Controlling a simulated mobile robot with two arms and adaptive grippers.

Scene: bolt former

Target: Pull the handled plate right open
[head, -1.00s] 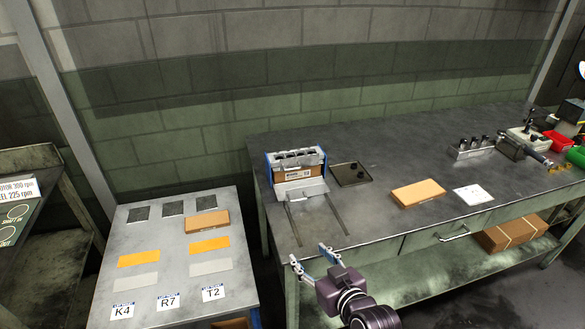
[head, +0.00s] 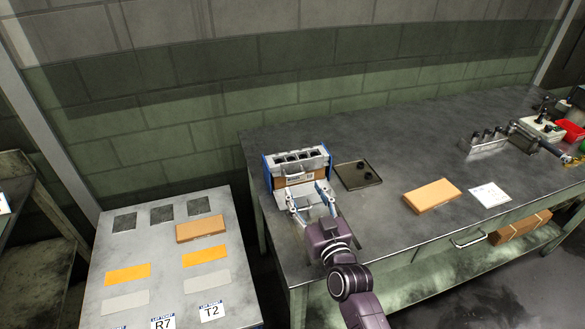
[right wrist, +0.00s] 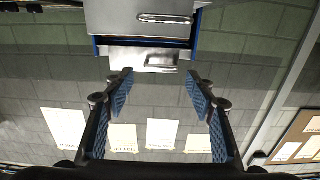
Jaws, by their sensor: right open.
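The bolt former, a metal block with blue sides (head: 268,172), stands at the left of the bench. The grey handled plate (head: 288,190) lies flat at its front, partly hidden by my right gripper (head: 309,199). In the right wrist view, a grey plate (right wrist: 115,20) with a long handle (right wrist: 165,18) spans the top, between blue edges. My right gripper (right wrist: 159,78) is open and empty there, its fingertips apart from the handle. In the head view its fingers reach over the plate; contact cannot be told. My left gripper is out of view.
A dark tray (head: 358,176) stands right of the former. A cardboard box (head: 432,195) and a white card (head: 490,194) lie farther right. A side table (head: 135,240) with pads and labelled cards stands left, across a gap. The bench's middle is mostly clear.

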